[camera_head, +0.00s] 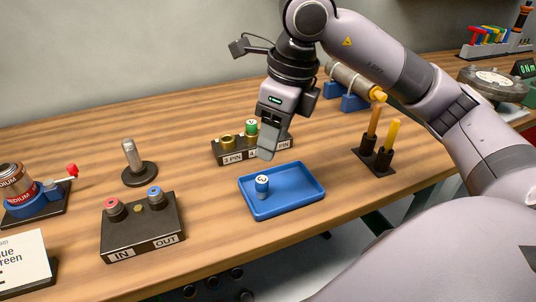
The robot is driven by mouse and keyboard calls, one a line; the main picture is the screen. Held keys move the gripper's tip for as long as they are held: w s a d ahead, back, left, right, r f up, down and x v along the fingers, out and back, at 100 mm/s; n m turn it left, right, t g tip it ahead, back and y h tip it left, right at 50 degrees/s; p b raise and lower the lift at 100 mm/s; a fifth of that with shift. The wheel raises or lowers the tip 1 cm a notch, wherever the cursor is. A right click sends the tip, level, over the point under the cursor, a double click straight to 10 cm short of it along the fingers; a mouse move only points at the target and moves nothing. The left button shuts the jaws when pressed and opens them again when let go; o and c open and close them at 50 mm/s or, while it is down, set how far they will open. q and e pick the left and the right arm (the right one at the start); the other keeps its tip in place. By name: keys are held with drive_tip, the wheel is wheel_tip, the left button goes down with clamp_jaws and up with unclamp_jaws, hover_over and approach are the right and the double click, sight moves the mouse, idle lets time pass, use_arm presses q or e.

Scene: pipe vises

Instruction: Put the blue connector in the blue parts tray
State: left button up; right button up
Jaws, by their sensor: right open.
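The blue connector (262,186) stands upright inside the blue parts tray (298,203), toward its left part. It has a pale top with a dark mark. The tray lies on the wooden table near its front edge. My right gripper (268,143) is above and behind the tray, pointing down. It is open, with nothing seen between its fingers, and is apart from the connector. My left gripper is not in view.
A black pin holder (233,157) with brass and green-topped connectors stands behind the tray, partly hidden by my right gripper. A black IN/OUT box (142,226) stands to the left. A stand with orange and yellow sticks (373,160) is to the right.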

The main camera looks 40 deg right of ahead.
drive_tip(key=shift+s+d+r, duration=0.1)
drive_tip(key=shift+s+r, duration=0.1)
drive_tip(key=shift+r, duration=0.95)
